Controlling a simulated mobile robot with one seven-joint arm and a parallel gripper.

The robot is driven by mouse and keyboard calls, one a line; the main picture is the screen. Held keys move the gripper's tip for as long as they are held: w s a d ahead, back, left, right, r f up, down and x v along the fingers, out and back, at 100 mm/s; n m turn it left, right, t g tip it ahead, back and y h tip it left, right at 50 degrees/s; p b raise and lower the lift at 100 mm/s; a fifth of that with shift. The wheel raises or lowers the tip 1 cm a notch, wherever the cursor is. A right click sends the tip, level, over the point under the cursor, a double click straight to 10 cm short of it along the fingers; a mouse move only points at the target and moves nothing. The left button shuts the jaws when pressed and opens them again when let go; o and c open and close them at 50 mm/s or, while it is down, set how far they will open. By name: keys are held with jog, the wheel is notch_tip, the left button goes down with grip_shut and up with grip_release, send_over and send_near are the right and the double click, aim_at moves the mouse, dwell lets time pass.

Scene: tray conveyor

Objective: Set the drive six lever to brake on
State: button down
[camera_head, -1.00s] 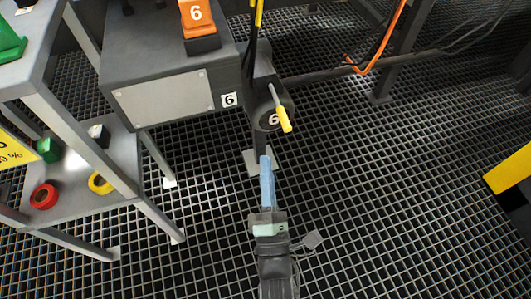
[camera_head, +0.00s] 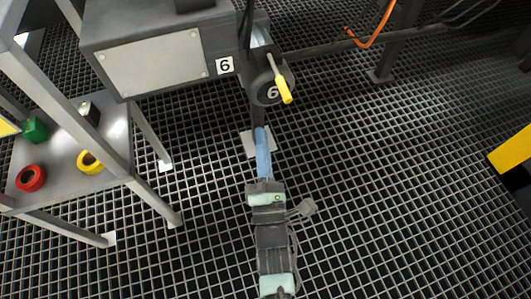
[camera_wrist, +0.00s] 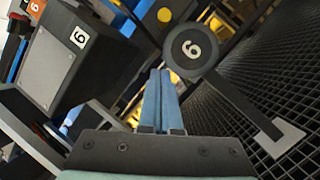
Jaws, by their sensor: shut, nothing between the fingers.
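The drive six lever (camera_head: 284,90) has a yellow grip and a grey shaft. My gripper (camera_head: 261,132) has blue fingers, shut and empty, below the housing in the picture and apart from the lever. A yellow part shows above that disc.
A grey drive box (camera_head: 150,62) labelled 6 stands at the upper left. A grey shelf stand (camera_head: 60,175) on the left holds red and yellow rings and a green block. A yellow barrier (camera_head: 510,150) is at the right. The grating floor (camera_head: 390,200) between is clear.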

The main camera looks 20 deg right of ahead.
aim_at(278, 77)
jog(key=w+d+r+b, duration=0.1)
jog(key=w+d+r, duration=0.2)
jog(key=w+d, duration=0.1)
jog(key=shift+w+r+b, duration=0.25)
jog(key=shift+r+b, duration=0.05)
jog(key=shift+r, duration=0.1)
jog(key=shift+d, duration=0.1)
jog(key=shift+r+p, duration=0.1)
jog(key=shift+p, duration=0.2)
jog(key=shift+s+r+g+p, duration=0.1)
jog(key=shift+r+g+p, duration=0.2)
jog(key=shift+p, duration=0.75)
jog(key=shift+s+r+g+p, duration=0.1)
jog(key=shift+r+g+p, duration=0.4)
jog(key=shift+p, duration=1.55)
